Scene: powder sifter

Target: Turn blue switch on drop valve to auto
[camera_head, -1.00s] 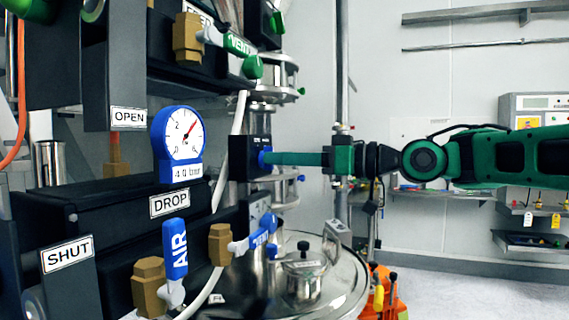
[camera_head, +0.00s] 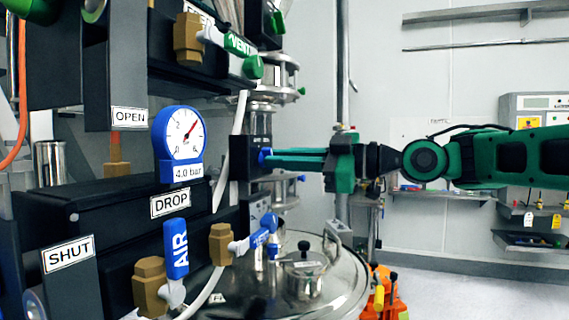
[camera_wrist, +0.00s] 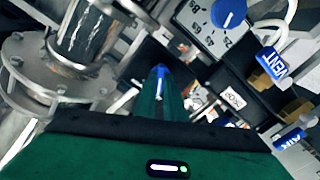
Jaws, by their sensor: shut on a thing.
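The small blue switch (camera_head: 263,158) sits on the right face of a black box (camera_head: 241,157) beside the DROP valve block (camera_head: 100,215). My gripper (camera_head: 270,158) reaches in from the right, with its long green fingers shut on the switch. In the wrist view the blue switch (camera_wrist: 160,70) shows between the fingertips (camera_wrist: 160,82). The fingers hide most of the switch, and its pointer and the markings around it are too small or covered to read.
The blue AIR handle (camera_head: 176,250) and blue VENT handle (camera_head: 257,240) stand below and left of my fingers. The gauge (camera_head: 180,140) is further left. A steel lidded vessel (camera_head: 340,285) lies below. Open room lies to the right.

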